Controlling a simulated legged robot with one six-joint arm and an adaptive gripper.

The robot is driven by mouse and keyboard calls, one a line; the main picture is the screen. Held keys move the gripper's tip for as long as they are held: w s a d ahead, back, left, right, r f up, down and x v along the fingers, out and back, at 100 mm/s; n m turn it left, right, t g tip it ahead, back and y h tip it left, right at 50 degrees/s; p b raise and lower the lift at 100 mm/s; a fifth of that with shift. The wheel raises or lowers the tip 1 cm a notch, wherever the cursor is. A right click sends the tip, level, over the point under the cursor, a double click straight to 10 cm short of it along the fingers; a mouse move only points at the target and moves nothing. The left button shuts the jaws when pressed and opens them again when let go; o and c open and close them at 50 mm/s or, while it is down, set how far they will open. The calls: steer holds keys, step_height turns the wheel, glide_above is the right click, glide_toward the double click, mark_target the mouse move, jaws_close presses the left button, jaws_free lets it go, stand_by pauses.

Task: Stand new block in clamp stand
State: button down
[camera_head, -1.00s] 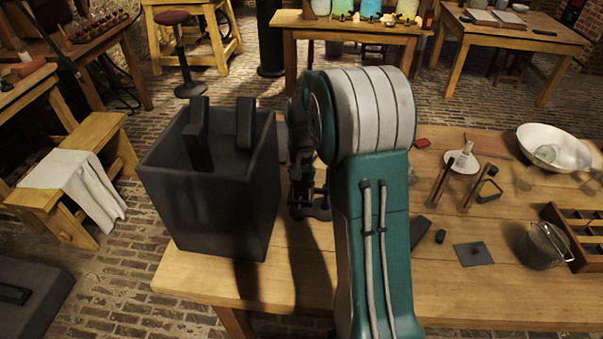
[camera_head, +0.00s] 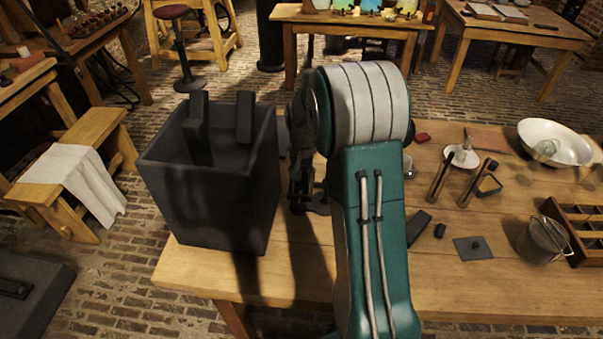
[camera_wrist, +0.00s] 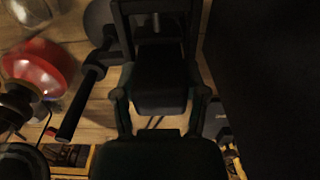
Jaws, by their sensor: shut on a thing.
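My gripper (camera_head: 303,192) points down at the table, just right of the big dark tank, and my arm hides part of it. In the wrist view my gripper (camera_wrist: 160,105) is shut on a dark block (camera_wrist: 160,85), presumably the new block; its lower end is hard to make out. A dark rod with a joint (camera_wrist: 82,98), seemingly part of the clamp stand, is left of the gripper in the wrist view, close to a grey round disc (camera_wrist: 100,18). A dark round base (camera_head: 319,205) shows beside the gripper in the head view. Contact between block and stand cannot be told.
The dark tank (camera_head: 205,205) stands at the table's left end, with two dark upright pieces (camera_head: 245,118) in its top. A red rounded thing (camera_wrist: 38,72) lies left in the wrist view. A small dark block (camera_head: 419,222), flat plate (camera_head: 473,249) and bucket (camera_head: 540,243) are to the right.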

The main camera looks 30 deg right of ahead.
steer(key=shift+f, duration=0.4)
steer(key=shift+c, duration=0.2)
jaws_free()
steer(key=shift+r, duration=0.1)
step_height(320, 180, up, 11)
steer(key=shift+r, duration=0.35)
stand_by(0.3)
